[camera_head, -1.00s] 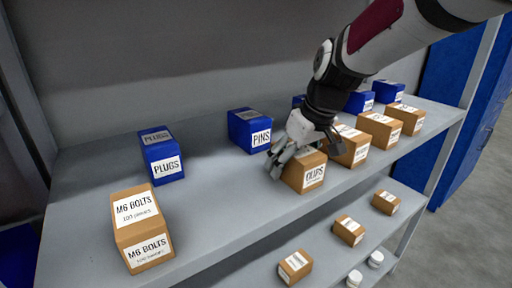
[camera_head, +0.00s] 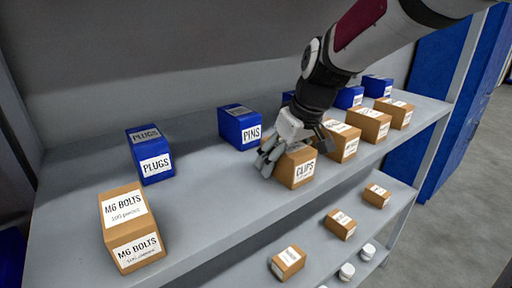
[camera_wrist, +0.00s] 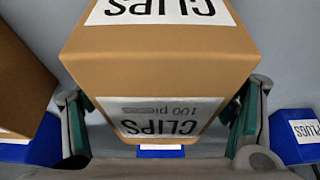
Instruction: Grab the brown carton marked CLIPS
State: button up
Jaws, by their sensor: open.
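The brown carton marked CLIPS (camera_head: 297,166) stands on the upper grey shelf, near its front edge. It fills the middle of the wrist view (camera_wrist: 160,62), with its CLIPS labels upside down. My gripper (camera_head: 287,150) is open at the carton. In the wrist view its two green-padded fingers (camera_wrist: 160,118) stand on either side of the carton's lower part. I cannot tell whether either finger touches it. My gripper hides part of the carton's top and left side in the head view.
A blue PINS box (camera_head: 240,127) stands behind and left of the carton. A brown carton (camera_head: 342,142) stands close on its right, with more beyond. A blue PLUGS box (camera_head: 150,155) and an M6 BOLTS carton (camera_head: 131,228) are farther left. The shelf (camera_head: 205,190) between is clear.

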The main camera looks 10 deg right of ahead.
jog(key=c, duration=1.3)
jog(key=shift+r, duration=0.15)
jog(key=shift+r, duration=0.7)
notch_tip(320, 180, up, 3)
jog(key=shift+w+f+b, duration=0.1)
jog(key=shift+f+b, duration=0.1)
jog(key=shift+b, duration=0.15)
jog(key=shift+s+a+r, duration=0.2)
jog(key=shift+s+a, duration=0.25)
jog(key=shift+s, duration=2.2)
jog(key=shift+s+a+r, duration=0.2)
jog(key=shift+s+a, duration=0.2)
jog(key=shift+s, duration=2.3)
jog(key=shift+s+a+r, duration=0.2)
jog(key=shift+s+a, duration=0.25)
jog(key=shift+s, duration=2.2)
